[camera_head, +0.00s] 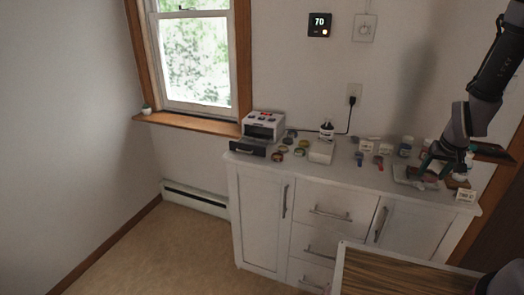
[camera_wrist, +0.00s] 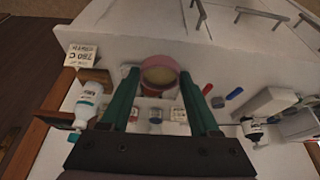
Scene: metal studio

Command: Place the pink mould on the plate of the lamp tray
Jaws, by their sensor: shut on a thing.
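The pink mould (camera_wrist: 158,64) is a shallow round cup with a pale beige inside. In the wrist view it sits between the green fingertips of my gripper (camera_wrist: 158,78), which is shut on it. In the head view my gripper (camera_head: 428,170) is low over the right end of the cabinet top, where the mould is too small to make out clearly. The lamp (camera_head: 263,124) is a white box at the left end of the cabinet top. Its dark tray (camera_head: 247,150) sticks out at the front. The plate cannot be made out clearly.
Red and blue tools (camera_wrist: 234,93), small jars (camera_wrist: 155,116), a white bottle (camera_wrist: 89,98) and a label card (camera_wrist: 82,58) are around the gripper.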

